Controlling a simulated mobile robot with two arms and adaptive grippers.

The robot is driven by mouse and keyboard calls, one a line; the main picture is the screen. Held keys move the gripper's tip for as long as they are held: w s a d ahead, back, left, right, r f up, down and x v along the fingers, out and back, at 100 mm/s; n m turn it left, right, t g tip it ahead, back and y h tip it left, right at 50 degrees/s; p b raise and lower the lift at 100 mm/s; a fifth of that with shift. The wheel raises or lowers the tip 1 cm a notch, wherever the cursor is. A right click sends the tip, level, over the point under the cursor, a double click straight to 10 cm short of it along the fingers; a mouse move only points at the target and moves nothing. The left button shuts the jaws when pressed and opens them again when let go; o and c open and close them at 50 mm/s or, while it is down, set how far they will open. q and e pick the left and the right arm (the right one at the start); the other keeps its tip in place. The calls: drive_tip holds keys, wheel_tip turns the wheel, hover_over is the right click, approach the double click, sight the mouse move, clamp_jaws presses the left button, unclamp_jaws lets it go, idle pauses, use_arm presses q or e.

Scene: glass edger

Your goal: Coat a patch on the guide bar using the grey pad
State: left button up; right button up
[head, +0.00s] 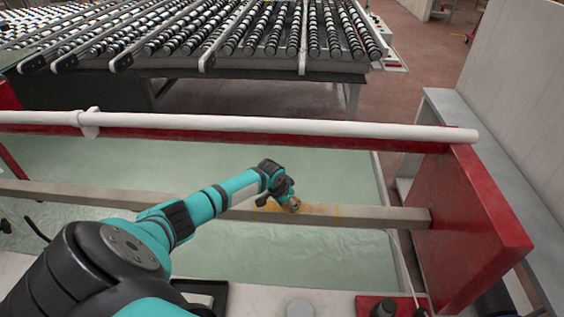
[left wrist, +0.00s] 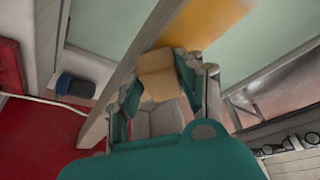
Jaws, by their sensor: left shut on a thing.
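The guide bar (head: 370,215) is the long beige bar running across the pale green basin in the head view; it also shows in the left wrist view (left wrist: 125,78). A yellow-orange patch (head: 325,210) lies on it towards its right part; it fills the bar's far stretch in the left wrist view (left wrist: 212,22). My left gripper (head: 291,203) is at the bar beside the patch. It is shut on the pad (left wrist: 158,73), whose visible face looks tan. The pad is at the patch's near end; contact cannot be told. My right gripper is out of view.
A white pipe (head: 280,125) runs above and behind the bar. A red end plate (head: 478,225) stands at the right. A black tray (head: 215,290), a grey disc (head: 300,308) and a red holder (head: 366,304) are at the front edge. A roller table (head: 250,65) stands behind.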

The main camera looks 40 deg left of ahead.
sight(332, 210)
use_arm(q)
drive_tip(key=shift+w+d, duration=1.1)
drive_tip(key=shift+d, duration=0.3)
drive_tip(key=shift+w+d+f+b, duration=0.1)
drive_tip(key=shift+w+d+b, duration=0.1)
drive_tip(key=shift+w+d, duration=0.55)
drive_tip(key=shift+w+d+b, duration=0.2)
drive_tip(key=shift+w+d, duration=0.2)
drive_tip(key=shift+d, duration=0.5)
drive_tip(key=shift+w+d, duration=1)
drive_tip(key=shift+d, duration=0.2)
drive_tip(key=shift+w+d+b, duration=0.45)
drive_tip(key=shift+w+d, duration=0.05)
drive_tip(key=shift+d, duration=0.2)
drive_tip(key=shift+w+d+b, duration=0.45)
drive_tip(key=shift+w+d, duration=0.05)
drive_tip(key=shift+d, duration=0.2)
wheel_tip(332, 210, up, 6)
drive_tip(key=p, duration=0.6)
